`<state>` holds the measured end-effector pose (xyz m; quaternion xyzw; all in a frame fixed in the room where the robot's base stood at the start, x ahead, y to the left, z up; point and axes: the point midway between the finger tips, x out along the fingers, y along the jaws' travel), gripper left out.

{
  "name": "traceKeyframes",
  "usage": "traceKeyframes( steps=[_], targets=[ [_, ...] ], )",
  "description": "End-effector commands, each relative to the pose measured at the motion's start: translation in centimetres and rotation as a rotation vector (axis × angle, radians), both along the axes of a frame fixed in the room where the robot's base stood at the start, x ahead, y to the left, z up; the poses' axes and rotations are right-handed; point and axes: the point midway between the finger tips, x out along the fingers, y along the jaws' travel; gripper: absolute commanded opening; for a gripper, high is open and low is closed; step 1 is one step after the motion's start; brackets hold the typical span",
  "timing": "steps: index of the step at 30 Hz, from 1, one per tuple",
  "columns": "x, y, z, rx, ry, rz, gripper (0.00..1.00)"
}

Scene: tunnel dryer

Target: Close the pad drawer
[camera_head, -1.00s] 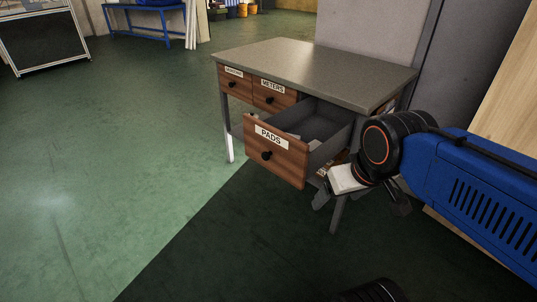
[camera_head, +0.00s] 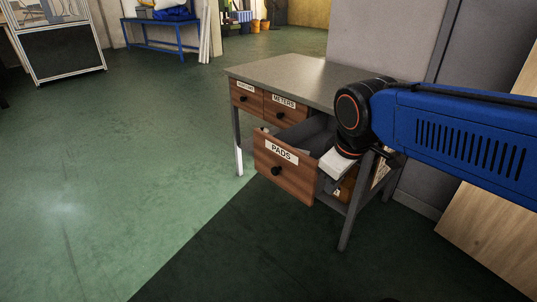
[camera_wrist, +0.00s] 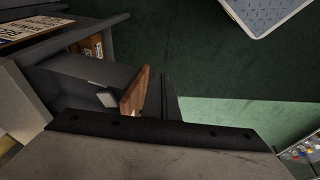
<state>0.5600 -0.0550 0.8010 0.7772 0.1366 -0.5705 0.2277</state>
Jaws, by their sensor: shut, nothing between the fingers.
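The pad drawer, with a wooden front (camera_head: 284,179) labelled PADS and a dark round knob, stands pulled out from the grey-topped desk (camera_head: 290,77). Its grey interior is partly hidden behind my arm. My gripper (camera_head: 328,186) is shut and empty, close by the right edge of the drawer front. In the wrist view, my shut fingers (camera_wrist: 170,98) are just beside the wooden front (camera_wrist: 134,92). The drawer's grey side (camera_wrist: 90,72) runs back toward the desk. I cannot tell whether the fingers touch the front.
A METERS drawer (camera_head: 279,108) and another small drawer (camera_head: 243,94) look shut. A desk leg (camera_head: 350,218) stands below my arm. A wooden board (camera_head: 495,215) leans at right. A blue bench (camera_head: 160,35) stands far back. Floor left and in front is clear.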

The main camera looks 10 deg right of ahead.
Motion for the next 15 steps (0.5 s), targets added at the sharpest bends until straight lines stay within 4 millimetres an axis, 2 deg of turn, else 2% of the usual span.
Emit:
traceKeyframes(
  steps=[1,6,15],
  targets=[
    [1.3,0.6,0.4,-0.031,0.02,0.072,0.0],
    [5.5,2.3,1.8,-0.148,0.08,0.33,0.0],
    [13.0,6.7,2.9,-0.342,0.194,0.786,0.0]
  ],
)
